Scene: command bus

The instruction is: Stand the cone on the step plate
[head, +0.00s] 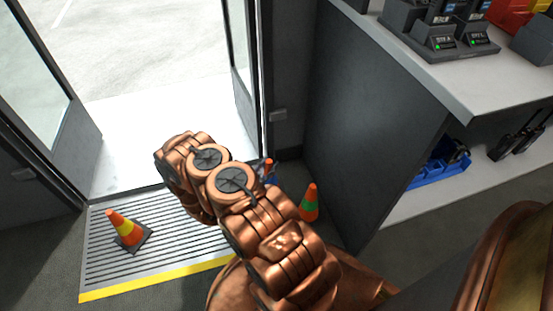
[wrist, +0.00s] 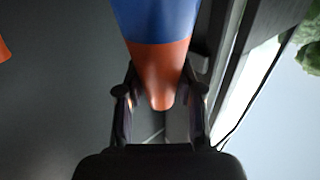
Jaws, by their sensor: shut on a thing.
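My gripper (wrist: 161,96) is shut on the orange tip of a cone with a blue band (wrist: 155,18). In the head view this blue-banded cone (head: 268,165) shows only in part behind my arm, by the door post. Its base is hidden, so I cannot tell whether it touches the floor. The ribbed grey step plate (head: 180,228) with a yellow front edge lies in the doorway, left of my gripper. A cone with a yellow band (head: 124,227) stands upright on the plate's left part. A cone with a green band (head: 310,203) stands on the floor to the right.
Open glass doors (head: 40,90) flank the bright doorway. A grey cabinet panel (head: 375,120) and a white counter (head: 490,85) with devices are at the right. A blue tray (head: 440,172) sits on the lower shelf. The plate's middle is clear where visible; my arm covers its right part.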

